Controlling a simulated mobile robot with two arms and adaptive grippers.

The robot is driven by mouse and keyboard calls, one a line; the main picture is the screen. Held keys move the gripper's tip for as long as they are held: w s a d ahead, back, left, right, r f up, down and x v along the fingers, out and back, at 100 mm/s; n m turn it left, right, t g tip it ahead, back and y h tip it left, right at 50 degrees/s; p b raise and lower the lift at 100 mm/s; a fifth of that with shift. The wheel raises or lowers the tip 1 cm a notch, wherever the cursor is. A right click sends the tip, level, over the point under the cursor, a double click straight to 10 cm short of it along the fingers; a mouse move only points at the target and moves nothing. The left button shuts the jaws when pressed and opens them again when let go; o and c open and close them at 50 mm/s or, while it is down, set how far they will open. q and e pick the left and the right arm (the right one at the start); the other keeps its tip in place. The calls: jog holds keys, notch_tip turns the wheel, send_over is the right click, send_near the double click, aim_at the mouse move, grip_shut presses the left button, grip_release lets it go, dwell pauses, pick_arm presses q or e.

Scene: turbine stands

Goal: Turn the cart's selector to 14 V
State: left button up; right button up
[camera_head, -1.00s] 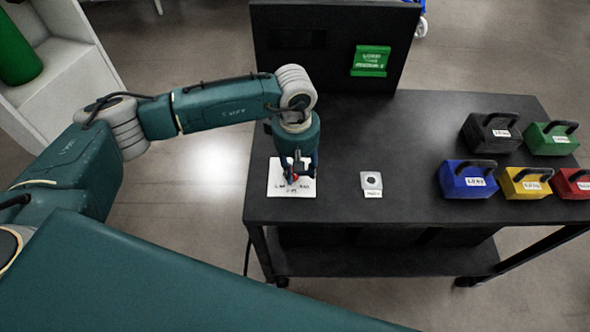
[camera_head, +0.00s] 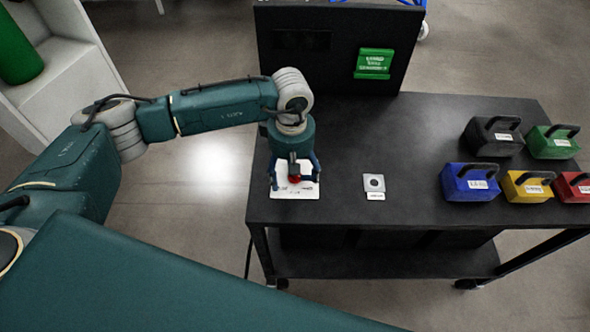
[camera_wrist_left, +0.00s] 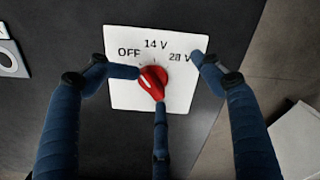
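The selector is a red knob (camera_wrist_left: 152,82) on a white plate (camera_wrist_left: 184,98) marked OFF, 14 V and 28 V, lying on the cart (camera_head: 340,130). In the wrist view the knob's white mark is on its left side, toward OFF. In the head view the knob (camera_head: 294,178) shows between the fingers of my left gripper (camera_head: 294,184). My left gripper (camera_wrist_left: 159,76) is open, its three fingers spread around the knob. The left fingertip and lower finger are close to it; touching cannot be told. The right finger stands apart near 28 V. My right gripper is out of view.
A small grey plate with a round dark centre (camera_head: 374,183) lies right of the selector. Black (camera_head: 490,138), green (camera_head: 552,143), blue (camera_head: 468,184), yellow (camera_head: 526,187) and red (camera_head: 574,187) handled blocks stand on the cart's right. A dark panel (camera_head: 335,60) rises behind.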

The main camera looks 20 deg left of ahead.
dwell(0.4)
pick_arm(q)
jog(key=shift+d+r+p, duration=0.15)
jog(key=shift+r+p, duration=0.95)
jog(key=shift+r, duration=1.45)
